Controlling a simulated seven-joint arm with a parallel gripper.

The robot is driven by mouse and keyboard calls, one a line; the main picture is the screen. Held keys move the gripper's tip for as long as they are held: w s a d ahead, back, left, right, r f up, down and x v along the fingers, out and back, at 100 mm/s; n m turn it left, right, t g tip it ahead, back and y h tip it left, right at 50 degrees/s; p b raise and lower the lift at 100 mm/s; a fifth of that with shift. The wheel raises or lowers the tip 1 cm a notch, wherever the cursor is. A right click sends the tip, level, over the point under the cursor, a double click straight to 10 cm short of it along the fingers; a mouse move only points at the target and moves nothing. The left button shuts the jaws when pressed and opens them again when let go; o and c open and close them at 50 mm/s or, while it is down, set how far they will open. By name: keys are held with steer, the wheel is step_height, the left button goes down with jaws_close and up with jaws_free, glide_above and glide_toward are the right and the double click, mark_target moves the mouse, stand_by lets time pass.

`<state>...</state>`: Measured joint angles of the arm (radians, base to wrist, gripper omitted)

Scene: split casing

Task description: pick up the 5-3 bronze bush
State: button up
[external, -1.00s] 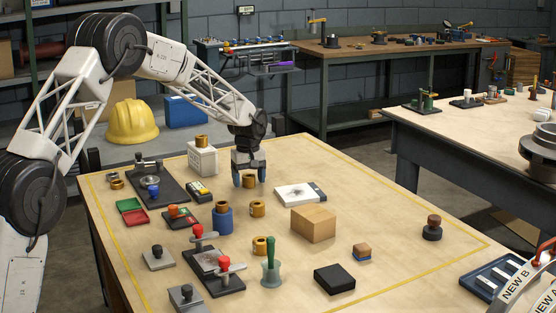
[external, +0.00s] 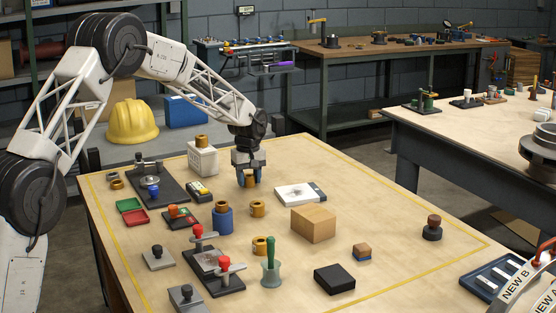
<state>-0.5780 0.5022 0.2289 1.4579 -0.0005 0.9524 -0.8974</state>
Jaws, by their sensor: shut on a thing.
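My gripper (external: 249,181) points straight down near the back middle of the table and is shut on a bronze bush (external: 249,183). The fingers cover its sides, and it appears to be at table level. Similar bronze bushes stand nearby: one in front of my gripper (external: 257,209), one further forward (external: 260,246), one on a blue cylinder (external: 222,206) and one on a white block (external: 201,141). Any 5-3 marking is too small to read, so I cannot tell by number which bush is held.
A white plate with a dark smudge (external: 296,193) lies right of my gripper, with a cardboard box (external: 313,225) in front of it. Red-handled clamps on a dark base (external: 214,270) stand at the front left. The table's back right is clear.

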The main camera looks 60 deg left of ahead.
steer(key=shift+r, duration=0.1)
steer(key=shift+r, duration=0.8)
step_height(320, 180, up, 2)
steer(key=shift+r, duration=0.1)
steer(key=s+d, duration=0.2)
steer(key=s, duration=0.2)
steer(key=s+d, duration=0.3)
steer(key=s, duration=0.2)
steer(key=s+d+r, duration=0.1)
steer(key=s+d, duration=0.2)
steer(key=s, duration=0.1)
steer(key=shift+s+d, duration=0.25)
